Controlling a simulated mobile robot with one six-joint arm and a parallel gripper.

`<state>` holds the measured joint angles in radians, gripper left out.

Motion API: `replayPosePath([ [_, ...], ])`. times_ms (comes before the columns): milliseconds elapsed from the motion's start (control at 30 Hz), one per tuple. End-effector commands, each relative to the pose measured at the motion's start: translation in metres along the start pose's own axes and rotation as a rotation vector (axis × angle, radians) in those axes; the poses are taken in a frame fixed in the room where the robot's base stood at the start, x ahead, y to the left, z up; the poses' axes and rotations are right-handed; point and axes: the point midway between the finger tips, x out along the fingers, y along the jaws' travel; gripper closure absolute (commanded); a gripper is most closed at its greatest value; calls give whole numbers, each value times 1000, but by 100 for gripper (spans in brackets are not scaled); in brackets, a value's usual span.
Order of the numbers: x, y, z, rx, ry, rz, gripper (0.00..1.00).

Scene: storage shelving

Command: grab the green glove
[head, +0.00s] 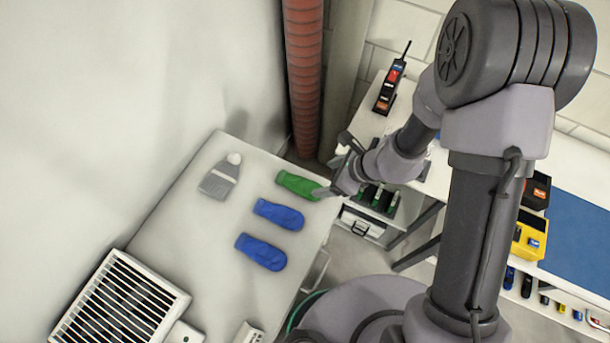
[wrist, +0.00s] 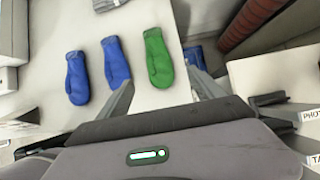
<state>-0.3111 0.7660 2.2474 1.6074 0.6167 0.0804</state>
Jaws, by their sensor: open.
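The green glove (head: 298,185) lies flat on the white table top, near its right edge in the head view. In the wrist view the green glove (wrist: 158,58) is at the top middle, just beyond the fingertips. My gripper (head: 328,190) is at the table's right edge, by the glove's right end. In the wrist view my gripper (wrist: 160,82) is open, its two fingers apart with nothing held between them. I cannot tell how high the fingers are above the glove.
Two blue gloves (head: 279,214) (head: 260,251) lie beside the green one. A vented white unit (head: 120,305) stands at the lower left. A red pipe (head: 303,75) rises behind the table. A workbench (head: 570,215) is at right.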

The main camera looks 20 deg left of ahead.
Motion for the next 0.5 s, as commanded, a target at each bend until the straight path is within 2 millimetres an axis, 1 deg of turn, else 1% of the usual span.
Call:
replayPosePath([
  [33, 21, 1, -4, -2, 0, 4, 23],
  [100, 41, 1, -3, -2, 0, 3, 23],
  [200, 61, 1, -2, -2, 0, 2, 23],
  [400, 79, 1, 0, -3, -1, 0, 23],
  [467, 88, 2, -1, -3, -1, 0, 23],
  [500, 96, 4, -1, -3, -1, 1, 23],
])
